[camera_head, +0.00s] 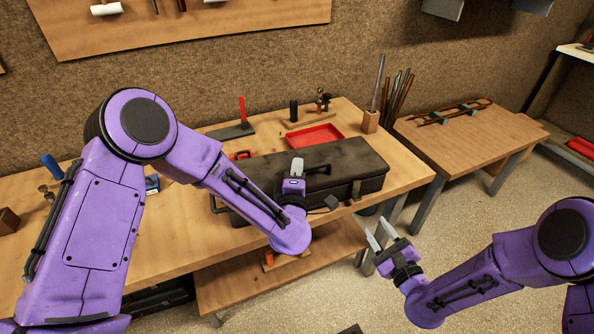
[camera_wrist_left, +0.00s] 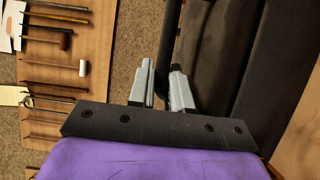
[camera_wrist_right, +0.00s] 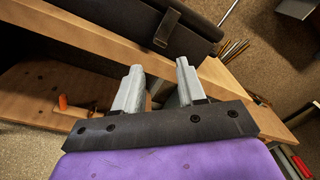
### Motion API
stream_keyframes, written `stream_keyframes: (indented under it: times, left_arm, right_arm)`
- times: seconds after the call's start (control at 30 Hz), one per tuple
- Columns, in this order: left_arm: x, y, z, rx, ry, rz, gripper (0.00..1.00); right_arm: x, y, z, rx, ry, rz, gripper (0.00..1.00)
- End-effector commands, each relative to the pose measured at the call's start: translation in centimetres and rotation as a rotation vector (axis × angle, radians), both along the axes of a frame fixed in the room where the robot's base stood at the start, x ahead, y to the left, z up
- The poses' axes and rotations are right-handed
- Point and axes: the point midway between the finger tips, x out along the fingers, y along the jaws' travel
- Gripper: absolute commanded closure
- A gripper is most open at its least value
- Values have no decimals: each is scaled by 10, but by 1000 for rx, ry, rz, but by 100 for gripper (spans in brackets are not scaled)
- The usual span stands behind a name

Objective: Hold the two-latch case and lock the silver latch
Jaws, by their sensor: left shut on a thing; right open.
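The dark case (camera_head: 345,160) lies shut on the wooden workbench, its long front facing me. My left gripper (camera_head: 297,166) is above the case top, shut on the case's dark handle (camera_head: 319,169); the left wrist view shows the handle bar (camera_wrist_left: 168,45) between the fingers. One latch (camera_head: 357,190) shows on the case front near its right end, and also in the right wrist view (camera_wrist_right: 168,28); its colour and whether it is locked are unclear. The other latch cannot be made out behind my left arm. My right gripper (camera_head: 383,236) is open and empty, in front of the bench edge, below and right of that latch.
A lower shelf (camera_head: 235,285) sits under the bench. Floor is free between the bench and the side table (camera_head: 470,140).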

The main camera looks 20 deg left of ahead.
Motion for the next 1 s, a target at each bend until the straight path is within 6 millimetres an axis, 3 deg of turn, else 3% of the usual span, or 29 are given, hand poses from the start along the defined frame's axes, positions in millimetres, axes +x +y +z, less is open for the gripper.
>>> stream_keyframes:
  times: [0.03, 0.1, 0.17, 0.27, 0.33, 0.4, 0.5, 0.6, 0.7, 0.8, 1.0]
  left_arm:
    - [-1, 0, -1, 0, 3, -1, 100]
    - [-1, 0, -1, 0, 3, -1, 100]
    - [-1, 0, -1, 0, 3, -1, 100]
    - [-1, 0, -1, 0, 3, -1, 100]
    - [-1, 0, -1, 0, 3, -1, 100]
    - [-1, 0, -1, 1, 2, -1, 100]
    - [0, 0, -1, 1, 2, -1, 100]
    - [0, 0, -1, 1, 2, -1, 100]
    - [0, 0, -1, 1, 2, 0, 100]
    - [0, 0, -1, 1, 2, 0, 100]
    - [0, 0, -1, 1, 1, 1, 100]
  right_arm:
    - [-1, 0, -2, 0, 3, 0, 77]
    - [-7, 1, -13, -1, 27, 2, 100]
    - [-21, 8, -32, 10, 71, 12, 100]
    - [-59, 59, -62, 119, 173, 55, 100]
    - [-87, 111, -65, 341, 264, 42, 100]
    - [-100, 150, -51, 656, 371, -29, 100]
    - [-100, 175, -26, 1165, 504, -186, 100]
    - [-85, 171, -6, 1671, 558, -351, 100]
    - [-68, 152, 6, 2024, 524, -416, 100]
    - [-68, 140, 0, 2178, 513, -432, 100]
    - [-68, 139, -1, 2220, 519, -423, 100]
